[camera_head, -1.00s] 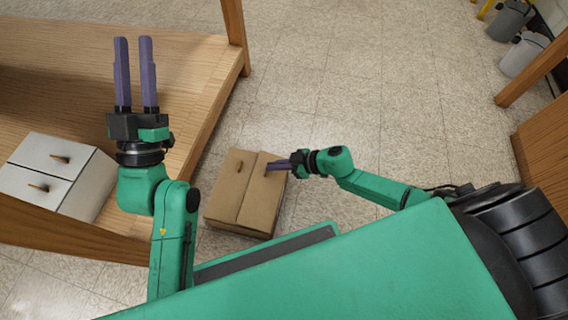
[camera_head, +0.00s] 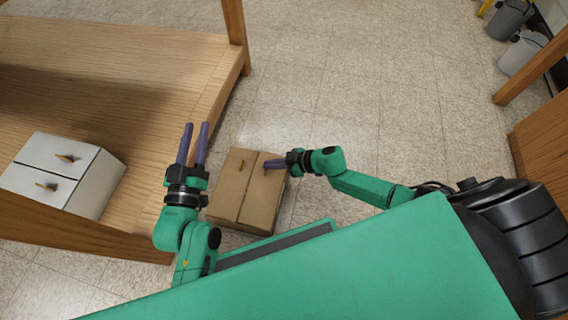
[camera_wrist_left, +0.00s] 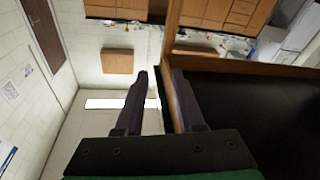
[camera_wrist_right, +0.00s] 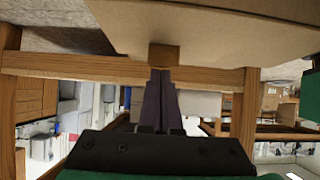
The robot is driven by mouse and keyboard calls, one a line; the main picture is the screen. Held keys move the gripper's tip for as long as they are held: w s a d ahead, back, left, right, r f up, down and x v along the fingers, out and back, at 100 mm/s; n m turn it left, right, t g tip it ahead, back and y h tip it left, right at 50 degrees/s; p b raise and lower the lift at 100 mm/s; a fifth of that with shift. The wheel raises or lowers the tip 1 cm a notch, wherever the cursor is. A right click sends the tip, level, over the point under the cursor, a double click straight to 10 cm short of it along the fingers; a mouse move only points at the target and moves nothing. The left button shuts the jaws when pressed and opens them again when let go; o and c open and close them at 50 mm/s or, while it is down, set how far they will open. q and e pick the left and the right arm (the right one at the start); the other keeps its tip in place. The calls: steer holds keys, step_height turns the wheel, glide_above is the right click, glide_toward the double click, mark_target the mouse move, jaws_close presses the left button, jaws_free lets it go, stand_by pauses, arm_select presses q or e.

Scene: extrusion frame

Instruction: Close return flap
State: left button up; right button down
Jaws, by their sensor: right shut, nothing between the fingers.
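A brown box (camera_head: 228,190) with two panels and a dark seam between them stands on the floor beside the wooden bench. Each panel bears a small handle. I cannot tell which panel is the return flap. My right gripper (camera_head: 269,163) is shut and empty, its fingertips at the handle of the right panel (camera_head: 260,205). In the right wrist view the shut fingertips (camera_wrist_right: 161,72) are right at a brown handle (camera_wrist_right: 164,55) under a cardboard-coloured panel; contact is unclear. My left gripper (camera_head: 195,126) is open and empty, left of the box near the bench edge; its parted fingers also show in the left wrist view (camera_wrist_left: 160,76).
A wooden bench (camera_head: 100,60) with an upright post fills the left. A white two-drawer unit (camera_head: 100,185) stands on it. Grey bins (camera_head: 522,52) and wooden furniture (camera_head: 543,150) are at the right. The floor beyond the box is clear.

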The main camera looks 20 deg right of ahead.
arm_select(q)
steer(key=shift+s+d+f+g, duration=0.1)
steer(key=shift+s+f+g, duration=0.2)
steer(key=shift+f, duration=0.5)
steer(key=shift+s+d+f+g, duration=0.1)
steer(key=shift+s+f+g, duration=0.15)
steer(key=shift+f, duration=0.5)
arm_select(e)
steer(key=shift+w+a+f, duration=0.1)
steer(key=shift+a+f, duration=0.1)
arm_select(q)
steer(key=shift+a, duration=0.1)
